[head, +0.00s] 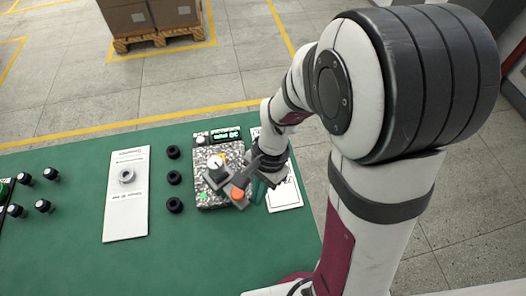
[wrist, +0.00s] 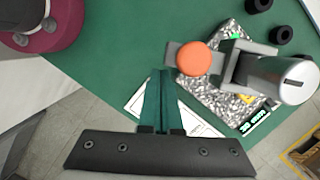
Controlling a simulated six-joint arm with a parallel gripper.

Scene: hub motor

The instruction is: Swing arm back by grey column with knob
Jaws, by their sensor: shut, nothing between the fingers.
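The tester is a speckled box (head: 207,196) on the green table, with a lit display (wrist: 256,122) at its back edge. A silver-grey round column (wrist: 285,78) with a slot in its top stands over the box. A grey swing arm (wrist: 228,52) reaches out beside it, with an orange round knob (head: 238,193) at its end; the knob also shows in the wrist view (wrist: 200,58). My gripper (wrist: 163,72) is shut and empty. Its teal fingers (head: 257,191) are close beside the orange knob, apart from it in the wrist view.
Black rings (head: 174,177) stand in a row left of the box. A white sheet (head: 126,205) with a pale ring lies farther left, and several black-and-silver parts (head: 43,206) lie at the far left. Another sheet (head: 287,194) lies under my gripper. The front table area is clear.

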